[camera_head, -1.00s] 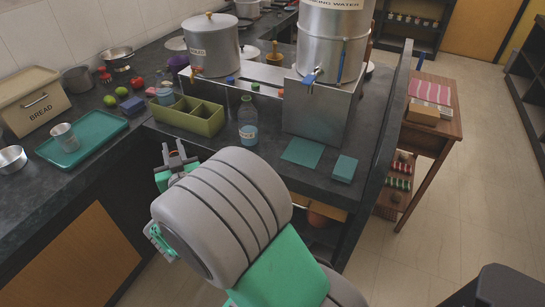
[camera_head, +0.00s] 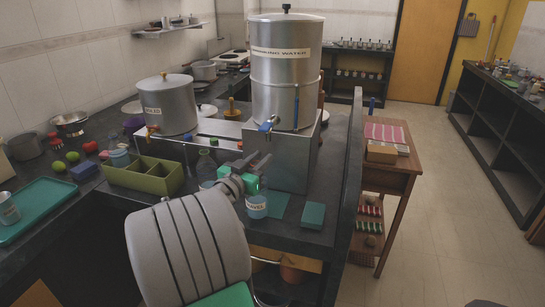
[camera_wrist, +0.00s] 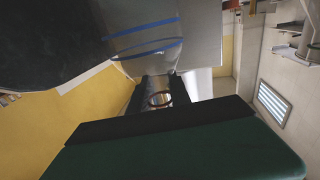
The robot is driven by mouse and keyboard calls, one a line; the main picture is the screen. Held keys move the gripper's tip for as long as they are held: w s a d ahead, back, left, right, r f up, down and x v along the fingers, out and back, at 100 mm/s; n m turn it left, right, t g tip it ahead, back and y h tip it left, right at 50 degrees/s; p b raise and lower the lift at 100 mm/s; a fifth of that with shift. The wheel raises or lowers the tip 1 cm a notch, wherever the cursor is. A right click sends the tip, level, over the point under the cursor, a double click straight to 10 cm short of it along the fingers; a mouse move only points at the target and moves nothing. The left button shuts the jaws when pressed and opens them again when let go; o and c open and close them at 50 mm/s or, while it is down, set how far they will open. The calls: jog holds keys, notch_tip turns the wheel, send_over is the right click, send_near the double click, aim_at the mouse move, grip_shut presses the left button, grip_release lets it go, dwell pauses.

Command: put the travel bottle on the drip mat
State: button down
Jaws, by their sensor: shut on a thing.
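My gripper (camera_head: 247,184) is shut on the travel bottle, a small bottle (camera_head: 257,208) with blue contents and a white label whose end reads "AVEL". It hangs roughly upright by its upper part, which my gripper hides. The drip mat, a flat teal square (camera_head: 281,204), lies on the counter below the steel urn, just right of the held bottle in the head view. The bottle partly overlaps it there; the height between them I cannot tell.
A second bottle (camera_head: 204,166) stands left of my gripper, beside the olive divided box (camera_head: 146,175). The steel urn (camera_head: 284,75) stands on a metal box (camera_head: 285,158) behind the mat. A teal block (camera_head: 314,214) sits right of the mat, near the upright dark panel (camera_head: 349,165).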

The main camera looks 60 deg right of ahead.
jog(key=d, duration=0.5)
jog(key=d+p, duration=0.1)
jog(key=d, duration=0.2)
jog(key=shift+s, duration=0.25)
jog(key=shift+f, duration=0.7)
jog(key=shift+w, duration=0.1)
jog(key=shift+f, duration=0.2)
jog(key=c, duration=1.2)
grip_release()
jog(key=shift+r, duration=0.15)
